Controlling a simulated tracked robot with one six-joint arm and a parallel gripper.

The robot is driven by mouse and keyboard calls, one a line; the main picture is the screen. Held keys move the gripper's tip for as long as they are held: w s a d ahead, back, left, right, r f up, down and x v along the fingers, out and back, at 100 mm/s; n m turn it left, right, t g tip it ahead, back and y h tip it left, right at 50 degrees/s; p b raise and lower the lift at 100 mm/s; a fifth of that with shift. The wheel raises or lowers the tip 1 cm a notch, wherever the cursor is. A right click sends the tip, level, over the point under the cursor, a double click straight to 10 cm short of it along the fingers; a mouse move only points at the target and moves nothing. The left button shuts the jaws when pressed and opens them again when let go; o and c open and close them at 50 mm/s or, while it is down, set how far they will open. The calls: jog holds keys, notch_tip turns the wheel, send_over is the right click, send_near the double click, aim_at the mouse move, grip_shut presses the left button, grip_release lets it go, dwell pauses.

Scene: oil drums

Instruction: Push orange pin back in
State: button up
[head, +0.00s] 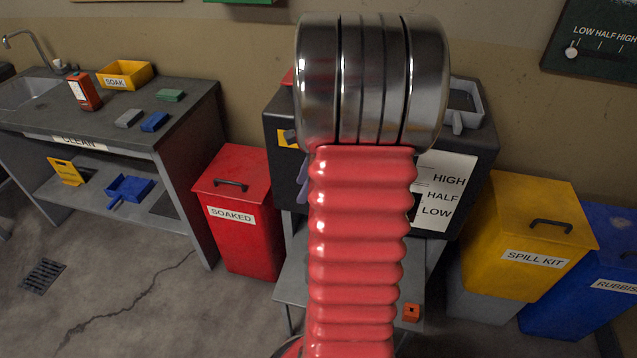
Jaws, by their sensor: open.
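A small orange piece (411,312) with a dark spot sits low in the view, at the right edge of my arm, by a grey surface (292,290). I cannot tell whether it is the orange pin or something that holds a pin. My own arm, red ribbed sleeve and shiny metal joint, fills the middle of the view. My gripper does not show clearly. The arm hides much of the dark cabinet (470,150) behind it, which bears a white HIGH, HALF, LOW label (447,190).
A red SOAKED bin (245,240) stands left of the cabinet. A yellow SPILL KIT bin (525,225) and a blue RUBBISH bin (590,270) stand right. A CLEAN bench (180,110) is at far left. Open floor lies front left.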

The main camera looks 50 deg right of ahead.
jog(key=s+d+f+m, duration=0.4)
jog(key=d+f+m, duration=0.1)
jog(key=d, duration=0.2)
jog(key=shift+s+d+f, duration=0.15)
jog(key=shift+d+f, duration=0.2)
jog(key=shift+f, duration=0.15)
jog(key=x, duration=1.3)
jog(key=shift+w+f, duration=0.15)
jog(key=shift+w, duration=0.25)
jog(key=shift+a, duration=0.15)
jog(key=shift+c, duration=0.2)
grip_shut()
